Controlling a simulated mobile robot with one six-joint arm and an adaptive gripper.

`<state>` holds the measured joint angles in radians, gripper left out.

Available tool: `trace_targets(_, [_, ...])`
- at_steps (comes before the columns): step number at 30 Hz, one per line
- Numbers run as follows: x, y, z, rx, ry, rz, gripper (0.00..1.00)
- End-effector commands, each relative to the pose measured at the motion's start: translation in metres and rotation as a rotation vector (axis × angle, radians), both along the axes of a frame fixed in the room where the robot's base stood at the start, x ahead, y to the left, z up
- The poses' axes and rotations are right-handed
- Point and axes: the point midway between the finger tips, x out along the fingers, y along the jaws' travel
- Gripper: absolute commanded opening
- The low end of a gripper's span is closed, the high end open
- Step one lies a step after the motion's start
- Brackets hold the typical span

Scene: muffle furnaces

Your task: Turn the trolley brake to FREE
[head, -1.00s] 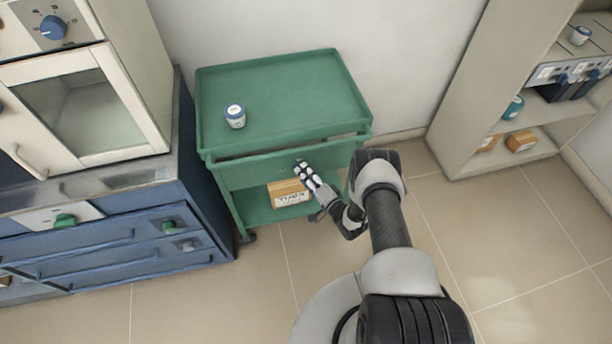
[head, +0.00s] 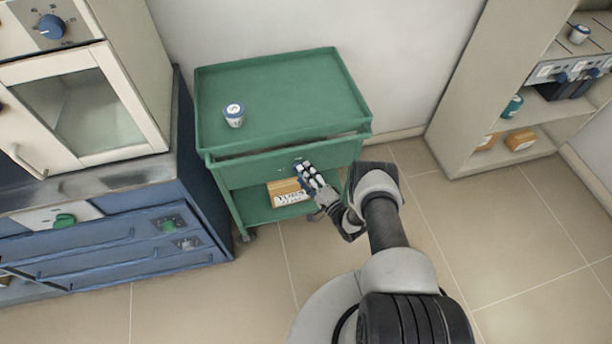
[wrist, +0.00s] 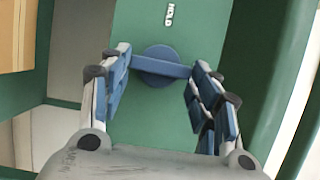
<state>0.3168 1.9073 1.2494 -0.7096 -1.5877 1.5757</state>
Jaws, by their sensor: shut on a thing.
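The green trolley (head: 290,95) stands against the wall in the head view. Its brake is a round blue knob with a straight bar handle (wrist: 160,67) on the green front panel, seen close up in the wrist view. A white HOLD label (wrist: 170,14) is above the knob in that view, its letters turned sideways. The bar lies nearly level across the wrist picture. My gripper (wrist: 161,72) is shut on the bar, with a finger at each end of it. In the head view my gripper (head: 306,172) hides most of the knob. No FREE label is visible.
A lidded jar (head: 234,115) stands on the trolley top and a labelled box (head: 288,193) on its lower shelf. A blue drawer cabinet (head: 90,245) under a furnace (head: 90,100) is at left. A shelf unit (head: 480,105) is at right. The floor between is clear.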

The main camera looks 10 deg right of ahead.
Motion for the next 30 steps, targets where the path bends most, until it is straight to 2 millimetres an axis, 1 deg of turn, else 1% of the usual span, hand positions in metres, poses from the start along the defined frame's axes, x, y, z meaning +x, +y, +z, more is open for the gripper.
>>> trace_targets(1, [0.002, -0.001, 0.002, 0.001, -0.004, -0.002, 0.33])
trace_targets(2, [0.002, -0.001, 0.002, 0.001, -0.004, -0.002, 0.57])
trace_targets(11, [0.001, 0.000, 0.001, 0.000, -0.002, -0.001, 0.77])
trace_targets(20, [0.000, 0.000, 0.000, -0.001, 0.000, 0.000, 0.77])
trace_targets(23, [-0.004, -0.003, 0.000, -0.001, 0.001, -0.001, 0.77])
trace_targets(26, [-0.016, -0.008, 0.000, 0.000, 0.001, -0.003, 0.77])
trace_targets(30, [-0.043, -0.020, -0.001, 0.001, 0.004, -0.006, 0.77])
